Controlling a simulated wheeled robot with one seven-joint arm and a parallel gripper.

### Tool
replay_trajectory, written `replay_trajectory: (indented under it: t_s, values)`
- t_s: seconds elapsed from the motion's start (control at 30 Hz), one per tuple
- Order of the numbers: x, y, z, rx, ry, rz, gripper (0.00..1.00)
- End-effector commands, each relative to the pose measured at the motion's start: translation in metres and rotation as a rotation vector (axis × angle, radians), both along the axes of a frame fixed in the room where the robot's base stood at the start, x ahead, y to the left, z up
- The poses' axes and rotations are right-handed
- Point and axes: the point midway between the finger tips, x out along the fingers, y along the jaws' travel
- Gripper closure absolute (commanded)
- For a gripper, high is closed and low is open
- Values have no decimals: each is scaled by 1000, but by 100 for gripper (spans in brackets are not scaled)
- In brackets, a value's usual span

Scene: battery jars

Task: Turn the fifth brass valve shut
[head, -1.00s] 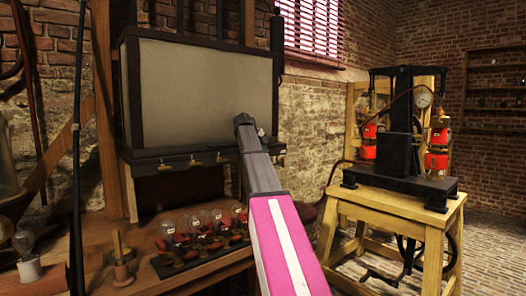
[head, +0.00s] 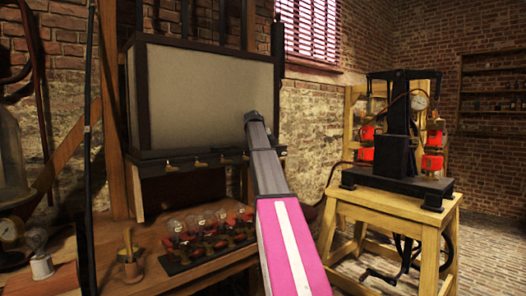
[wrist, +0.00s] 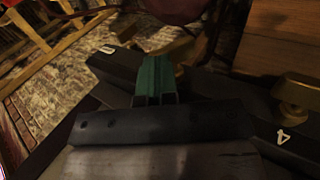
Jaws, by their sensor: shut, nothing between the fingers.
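The dark valve rail (head: 180,155) runs under the big grey panel in the head view, with several brass valves (head: 200,163) along its front. In the wrist view the rail crosses the picture. A brass valve (wrist: 303,93) stands by a white "4" at the right. Another brass piece (wrist: 172,50), probably the fifth valve, shows just beyond my gripper (wrist: 153,68), near a second white mark (wrist: 105,50). My gripper's green fingers are shut and empty, close beside this brass piece; I cannot tell if they touch it. In the head view my arm hides the gripper and the rail's right end.
Several glass bulbs (head: 205,222) stand on the wooden bench below the rail. A yellow wooden stand (head: 395,207) with a black machine (head: 398,160) is at the right. The brick floor between bench and stand is partly clear.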

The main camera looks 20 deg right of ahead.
Motion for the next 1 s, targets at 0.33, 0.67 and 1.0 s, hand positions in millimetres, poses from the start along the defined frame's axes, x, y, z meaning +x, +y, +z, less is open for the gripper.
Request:
replay_trajectory:
  t_s: [0.33,0.67,1.0]
  values:
    - [4,-22,1,-1,0,-1,100]
    - [8,-33,-1,-2,-1,0,100]
    - [11,-41,-6,-2,-1,0,100]
